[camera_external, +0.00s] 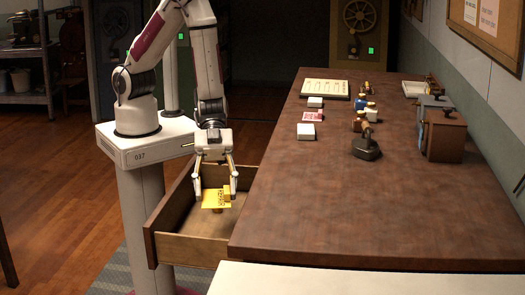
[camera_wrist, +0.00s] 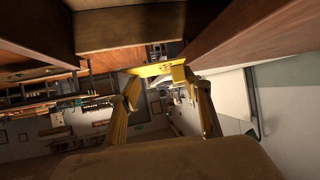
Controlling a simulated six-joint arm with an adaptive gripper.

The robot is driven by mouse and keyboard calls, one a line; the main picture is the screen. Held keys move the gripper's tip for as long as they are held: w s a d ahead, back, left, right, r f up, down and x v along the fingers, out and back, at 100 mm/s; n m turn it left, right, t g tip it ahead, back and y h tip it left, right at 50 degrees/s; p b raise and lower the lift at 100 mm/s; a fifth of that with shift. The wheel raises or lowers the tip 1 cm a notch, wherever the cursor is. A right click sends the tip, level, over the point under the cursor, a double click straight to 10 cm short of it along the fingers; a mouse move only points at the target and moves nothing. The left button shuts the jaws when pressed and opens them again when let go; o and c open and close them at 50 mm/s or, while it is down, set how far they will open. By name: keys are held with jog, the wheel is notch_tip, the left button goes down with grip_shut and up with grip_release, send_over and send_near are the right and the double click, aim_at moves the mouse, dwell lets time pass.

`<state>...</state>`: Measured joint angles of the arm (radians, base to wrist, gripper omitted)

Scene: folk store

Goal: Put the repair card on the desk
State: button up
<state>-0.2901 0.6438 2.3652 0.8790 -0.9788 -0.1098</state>
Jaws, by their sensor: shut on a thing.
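The yellow repair card (camera_external: 216,198) has dark lettering and is held between the fingertips of my gripper (camera_external: 215,190). My gripper is shut on the card, over the open drawer (camera_external: 182,247) at the left side of the desk (camera_external: 315,230). The card is left of the desk top. In the wrist view, the card (camera_wrist: 155,69) spans between the two yellowish fingers of my gripper (camera_wrist: 157,80). A small brown piece shows just under the card in the external view; I cannot tell what it is.
The near and middle desk top is bare. Farther back stand small white boxes (camera_external: 306,131), a pink-and-white card (camera_external: 312,116), a dark stamp-like tool (camera_external: 366,147), a brown box (camera_external: 444,136) and a flat tray (camera_external: 325,88). A white surface (camera_external: 350,280) lies at the front.

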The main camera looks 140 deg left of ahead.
jog(key=shift+w+d+r+n+t+y, duration=0.4)
jog(key=shift+w+d+r+n+y, duration=1)
jog(key=shift+r, duration=2.05)
jog(key=shift+w+d+r+n+t+y, duration=0.4)
jog(key=shift+w+d+r+n+y, duration=1)
jog(key=shift+r, duration=2.05)
jog(key=w+a+f+n+g+y, duration=0.1)
jog(key=w+a+n+y, duration=0.3)
jog(key=a, duration=0.4)
jog(key=w+a+f+n+g+y, duration=0.2)
jog(key=w+a+f+n+y, duration=0.1)
jog(key=w+a+n+y, duration=0.2)
jog(key=w+a, duration=0.2)
jog(key=a, duration=0.1)
jog(key=shift+n+g, duration=0.3)
jog(key=shift+w+f, duration=0.1)
jog(key=shift+f, duration=3.05)
jog(key=shift+f, duration=0.1)
